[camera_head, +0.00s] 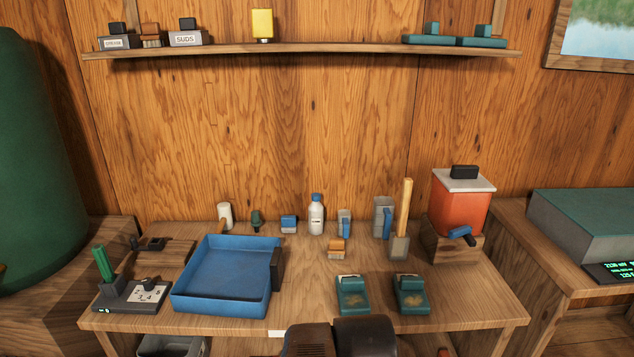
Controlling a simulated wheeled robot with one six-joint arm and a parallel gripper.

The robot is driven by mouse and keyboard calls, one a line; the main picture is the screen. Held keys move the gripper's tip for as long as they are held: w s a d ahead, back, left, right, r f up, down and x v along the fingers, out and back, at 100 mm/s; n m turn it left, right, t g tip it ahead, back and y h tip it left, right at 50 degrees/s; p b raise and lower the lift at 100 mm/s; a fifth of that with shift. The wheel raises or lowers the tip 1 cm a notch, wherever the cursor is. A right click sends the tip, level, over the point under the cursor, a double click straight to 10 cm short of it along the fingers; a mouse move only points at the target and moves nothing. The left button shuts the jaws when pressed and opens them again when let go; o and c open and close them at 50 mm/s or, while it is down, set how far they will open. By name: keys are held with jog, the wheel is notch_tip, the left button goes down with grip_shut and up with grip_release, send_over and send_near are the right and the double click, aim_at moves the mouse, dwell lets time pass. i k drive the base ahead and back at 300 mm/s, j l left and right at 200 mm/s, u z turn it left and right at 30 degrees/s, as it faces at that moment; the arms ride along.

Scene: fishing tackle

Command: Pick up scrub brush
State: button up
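A small block with an orange-brown top and a paler lower part (337,248) sits on the wooden workbench (230,325), near the middle; it looks like the scrub brush. It is upright, with clear wood in front of it. A similar brown-topped block (151,35) stands on the wall shelf, between two grey boxes. Dark parts of my own arm show at the bottom centre, below the bench's front edge. My gripper's fingers are not visible.
A blue tray (181,307) is at left. Two green blocks (352,302) (411,301) stand in front. A white bottle (316,216), a grey jug (382,216) and an upright wooden-handled tool (404,205) are behind. A red dispenser (459,205) stands at right.

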aim_at(335, 247)
jog(key=i+l+u, duration=0.25)
jog(key=i, duration=0.2)
jog(key=i+l+u, duration=0.3)
jog(key=i+l, duration=0.1)
jog(key=i, duration=0.05)
